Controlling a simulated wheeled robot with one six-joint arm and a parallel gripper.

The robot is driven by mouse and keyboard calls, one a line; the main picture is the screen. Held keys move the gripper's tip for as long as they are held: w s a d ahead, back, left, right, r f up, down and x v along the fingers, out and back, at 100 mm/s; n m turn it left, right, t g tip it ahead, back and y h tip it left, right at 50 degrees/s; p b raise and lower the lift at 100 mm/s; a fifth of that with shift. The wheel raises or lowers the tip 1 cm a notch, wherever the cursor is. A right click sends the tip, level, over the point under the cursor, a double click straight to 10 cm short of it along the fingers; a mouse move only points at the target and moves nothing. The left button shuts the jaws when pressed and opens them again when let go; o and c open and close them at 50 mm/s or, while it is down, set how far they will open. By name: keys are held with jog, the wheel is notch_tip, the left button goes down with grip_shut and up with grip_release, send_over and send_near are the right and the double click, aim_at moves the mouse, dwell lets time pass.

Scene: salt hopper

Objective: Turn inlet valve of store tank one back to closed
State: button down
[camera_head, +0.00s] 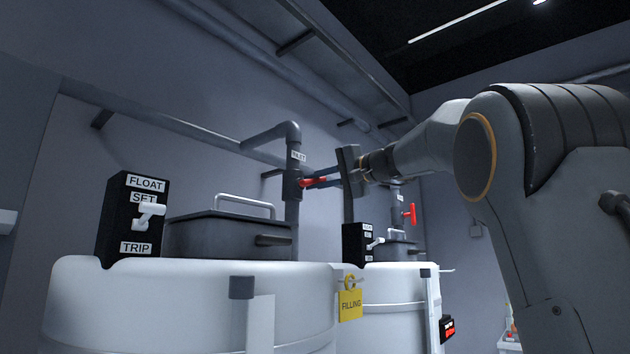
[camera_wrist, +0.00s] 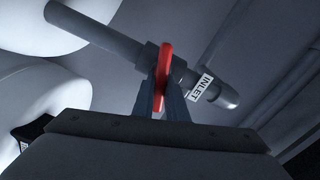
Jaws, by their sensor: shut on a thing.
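The inlet valve's red handle (camera_head: 308,183) sits on a dark valve body (camera_head: 291,184) in the upright pipe above the nearer white tank (camera_head: 190,300). A label reading INLET (camera_head: 299,155) is on the pipe above it. My gripper (camera_head: 320,182) reaches in from the right and is shut on the red handle. In the wrist view the handle (camera_wrist: 166,58) stands narrow between the two dark fingers (camera_wrist: 163,97), with the pipe (camera_wrist: 100,32) and INLET label (camera_wrist: 202,86) behind. The fingers hide part of the handle, and its exact angle is hard to tell.
A black FLOAT SET/TRIP box (camera_head: 132,220) with a white lever and a dark lidded hatch (camera_head: 225,235) stand on the nearer tank. A yellow FILLING tag (camera_head: 350,305) hangs at its right. Behind are a second tank (camera_head: 390,290) and another red valve handle (camera_head: 411,213).

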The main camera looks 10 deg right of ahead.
jog(key=shift+f+m+p, duration=0.1)
jog(key=shift+m+p, duration=0.2)
jog(key=shift+m, duration=1.2)
jog(key=c, duration=1.8)
grip_release()
jog(key=shift+o, duration=0.2)
jog(key=b+v, duration=0.3)
jog(key=v, duration=0.4)
jog(key=shift+s+d, duration=0.25)
jog(key=shift+s, duration=0.05)
